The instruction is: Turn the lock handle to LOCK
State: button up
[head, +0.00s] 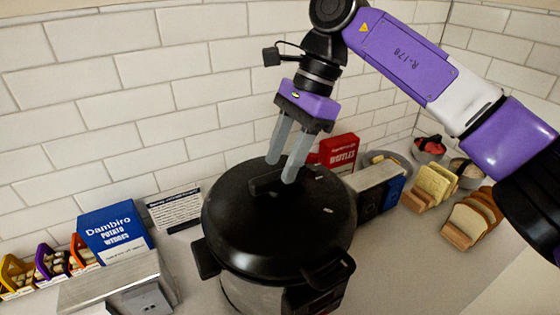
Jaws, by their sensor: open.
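A black pressure cooker (250,238) with a domed lid and a steel lower body stands on the counter in the head view. Its dark lock handle (268,183) lies across the top of the lid. My gripper (281,172) points down at the handle from above. Its two grey fingers are apart, one behind the handle and one at its right end. I cannot tell whether they touch it. The lock markings are too small to read, so the handle's lock position cannot be told.
A blue potato wedges box (112,228) and a metal appliance (120,284) stand at left. A red box (339,151), a toaster (378,190), bread racks (470,218) and bowls (430,149) stand at right. A tiled wall (120,100) is close behind.

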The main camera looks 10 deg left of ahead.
jog(key=shift+x, duration=0.95)
jog(key=shift+c, duration=0.4)
grip_shut()
